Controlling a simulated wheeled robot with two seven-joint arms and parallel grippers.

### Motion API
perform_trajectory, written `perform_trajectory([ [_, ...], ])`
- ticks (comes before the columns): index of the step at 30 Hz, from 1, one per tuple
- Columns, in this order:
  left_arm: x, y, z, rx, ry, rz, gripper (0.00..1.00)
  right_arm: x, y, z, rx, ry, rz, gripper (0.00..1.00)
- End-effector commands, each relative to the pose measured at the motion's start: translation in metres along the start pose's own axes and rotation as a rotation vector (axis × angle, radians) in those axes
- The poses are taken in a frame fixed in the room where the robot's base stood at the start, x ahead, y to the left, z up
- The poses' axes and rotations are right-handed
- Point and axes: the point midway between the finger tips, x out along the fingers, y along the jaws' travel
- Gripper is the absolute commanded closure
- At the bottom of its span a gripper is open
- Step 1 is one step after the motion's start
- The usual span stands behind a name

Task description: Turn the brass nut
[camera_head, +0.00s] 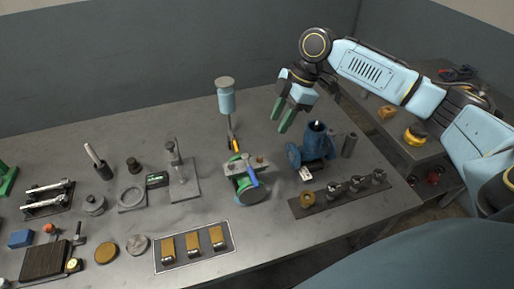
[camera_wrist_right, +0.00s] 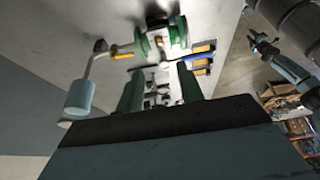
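A small brass-coloured ring, which looks like a nut (camera_head: 307,198), sits at the left end of a dark strip (camera_head: 345,204) at the right front of the bench. Whether it is the task's brass nut I cannot tell. A green flanged valve (camera_head: 233,168) with a blue handle stands mid-bench; brass colour also shows at its middle in the right wrist view (camera_wrist_right: 174,31). My right gripper (camera_head: 280,123) is in the air above the back of the bench, behind the valve and the blue pump-like body. Its green fingers (camera_wrist_right: 160,70) are apart with nothing gripped. My left gripper is out of view.
A blue pump-like body (camera_head: 318,140) stands below and right of my right gripper. A light-blue cylinder on a stem (camera_head: 226,100) rises to its left. A tray with several brass blocks (camera_head: 193,243) lies in front. A side table (camera_head: 433,149) stands at right.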

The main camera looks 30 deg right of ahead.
Motion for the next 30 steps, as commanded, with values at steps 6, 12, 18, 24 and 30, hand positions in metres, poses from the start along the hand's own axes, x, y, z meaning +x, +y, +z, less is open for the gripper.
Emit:
perform_trajectory([
  [6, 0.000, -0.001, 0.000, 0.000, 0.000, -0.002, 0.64, 0.007, 0.002, 0.001, -0.005, 0.009, -0.004, 0.63],
  [12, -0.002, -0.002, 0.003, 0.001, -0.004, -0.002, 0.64, 0.048, 0.001, 0.001, -0.004, 0.008, -0.005, 0.63],
  [18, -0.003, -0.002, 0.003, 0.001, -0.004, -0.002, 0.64, 0.089, 0.001, 0.000, -0.003, 0.009, -0.003, 0.63],
  [24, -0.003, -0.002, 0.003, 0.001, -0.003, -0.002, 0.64, 0.117, 0.001, 0.000, -0.003, 0.009, -0.002, 0.63],
  [30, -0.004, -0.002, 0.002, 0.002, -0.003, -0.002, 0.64, 0.126, 0.001, 0.000, -0.004, 0.007, -0.001, 0.63],
])
